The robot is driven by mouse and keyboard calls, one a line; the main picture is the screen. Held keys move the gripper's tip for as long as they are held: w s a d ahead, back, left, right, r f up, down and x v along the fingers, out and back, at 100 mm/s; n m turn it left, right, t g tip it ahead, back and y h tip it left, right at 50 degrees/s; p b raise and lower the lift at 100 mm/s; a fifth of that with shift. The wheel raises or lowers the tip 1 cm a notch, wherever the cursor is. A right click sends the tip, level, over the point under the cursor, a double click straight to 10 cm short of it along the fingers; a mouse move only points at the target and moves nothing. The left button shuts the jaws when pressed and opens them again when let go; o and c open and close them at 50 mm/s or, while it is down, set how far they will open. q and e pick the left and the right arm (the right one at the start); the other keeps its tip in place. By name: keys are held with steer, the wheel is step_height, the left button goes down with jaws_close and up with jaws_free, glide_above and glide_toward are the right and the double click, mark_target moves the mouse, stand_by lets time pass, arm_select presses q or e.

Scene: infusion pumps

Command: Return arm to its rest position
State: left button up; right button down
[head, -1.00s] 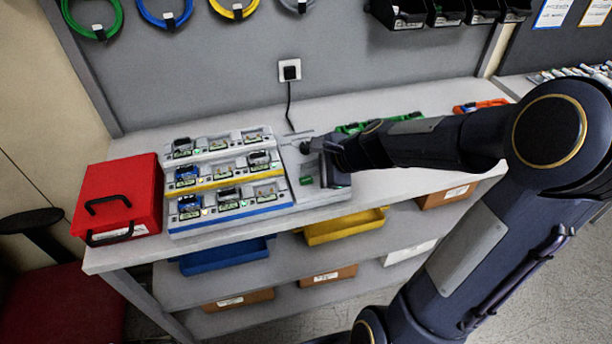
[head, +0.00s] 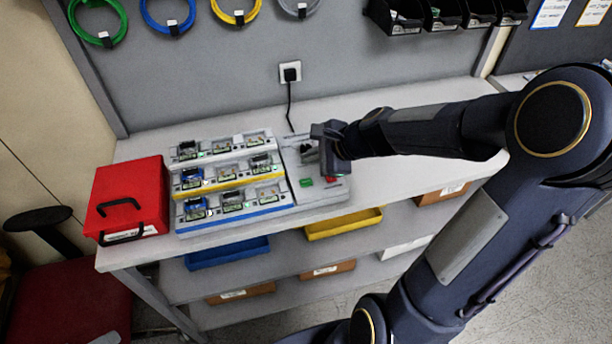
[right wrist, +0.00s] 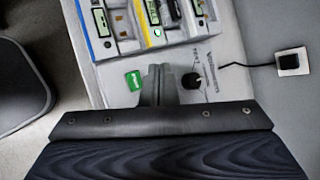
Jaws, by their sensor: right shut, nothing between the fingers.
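My right arm reaches in from the right in the head view. Its gripper (head: 318,148) is above the grey control panel at the right end of the pump rack (head: 232,208). In the right wrist view the fingers (right wrist: 159,80) are together with nothing between them, beside the green button (right wrist: 133,80) and the black knob (right wrist: 191,80). The green button also shows in the head view (head: 306,182), with a red part (head: 330,179) to its right. Whether the fingertips touch the panel cannot be told. My left gripper is not in view.
A red case (head: 127,196) stands left of the rack on the white bench (head: 400,180). A black cable runs from the panel to the wall socket (head: 290,72). Blue (head: 227,253) and yellow (head: 343,224) bins sit on the shelf below.

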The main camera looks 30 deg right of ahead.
steer(key=shift+f, duration=0.1)
stand_by(0.6)
steer(key=s+a+r+n+g, duration=0.1)
steer(key=s+a+r+n, duration=0.25)
steer(key=s+n, duration=0.25)
steer(key=s+a+r+n, duration=0.2)
steer(key=s+a+n, duration=0.2)
steer(key=s+n, duration=0.15)
steer(key=s+f+n+g, duration=0.1)
steer(key=s+f+n, duration=0.1)
steer(key=s+n, duration=0.6)
steer(key=shift+s+a+g+h, duration=0.25)
steer(key=shift+s+g+h, duration=0.05)
steer(key=shift+s, duration=0.5)
